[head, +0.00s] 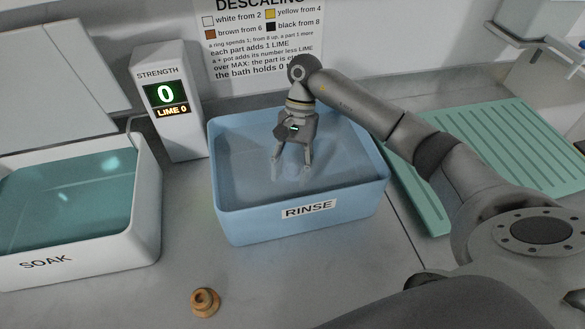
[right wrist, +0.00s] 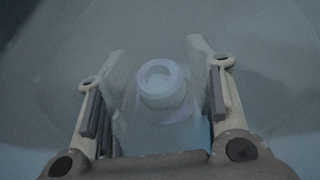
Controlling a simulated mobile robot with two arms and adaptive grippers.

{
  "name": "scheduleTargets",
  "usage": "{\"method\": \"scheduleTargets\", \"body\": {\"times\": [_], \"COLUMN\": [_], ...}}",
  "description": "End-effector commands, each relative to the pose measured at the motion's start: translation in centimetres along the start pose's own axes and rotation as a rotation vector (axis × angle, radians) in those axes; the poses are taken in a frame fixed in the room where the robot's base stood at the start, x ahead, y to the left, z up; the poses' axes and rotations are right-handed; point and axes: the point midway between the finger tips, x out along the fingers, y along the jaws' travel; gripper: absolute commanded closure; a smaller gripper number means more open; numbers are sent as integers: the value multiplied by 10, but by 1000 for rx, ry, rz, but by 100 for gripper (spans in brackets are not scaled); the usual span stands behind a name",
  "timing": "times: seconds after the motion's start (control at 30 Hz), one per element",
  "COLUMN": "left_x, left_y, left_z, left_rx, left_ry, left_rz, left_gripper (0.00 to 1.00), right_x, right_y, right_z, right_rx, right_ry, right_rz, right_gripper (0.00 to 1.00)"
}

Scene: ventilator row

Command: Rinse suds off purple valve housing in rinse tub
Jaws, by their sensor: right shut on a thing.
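The blue rinse tub (head: 232,222), labelled RINSE, stands in the middle of the counter with clear bluish water in it. My right gripper (head: 291,166) reaches down into the tub with its fingers at the water. In the right wrist view the valve housing (right wrist: 161,84) is a pale bluish-lilac round piece with a ringed top. It sits between the two fingers of the right gripper (right wrist: 158,85), which is shut on it. The housing cannot be made out in the head view. Whether suds cling to it is unclear in the dim wrist view. My left gripper is out of view.
A white soak tub (head: 148,243) with teal liquid stands at left. Behind it a strength display (head: 167,100) reads 0 and LIME 0. A tan, orange-brown part (head: 205,302) lies on the front counter. A green ribbed mat (head: 500,140) lies right.

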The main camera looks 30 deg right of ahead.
Motion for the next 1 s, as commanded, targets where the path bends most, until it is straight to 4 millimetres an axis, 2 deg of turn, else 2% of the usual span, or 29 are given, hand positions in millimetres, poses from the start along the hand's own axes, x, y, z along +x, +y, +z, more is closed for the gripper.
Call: {"method": "scheduleTargets", "body": {"times": [0.27,1.0], "left_x": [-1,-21], "left_y": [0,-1], "left_z": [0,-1], "left_rx": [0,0], "left_ry": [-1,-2], "left_rz": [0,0], "left_gripper": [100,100], "right_x": [-1,-53], "right_y": [0,0], "right_z": [0,27], "right_rx": [0,0], "right_ry": [0,2], "right_rz": [0,0], "right_gripper": [74,74]}}
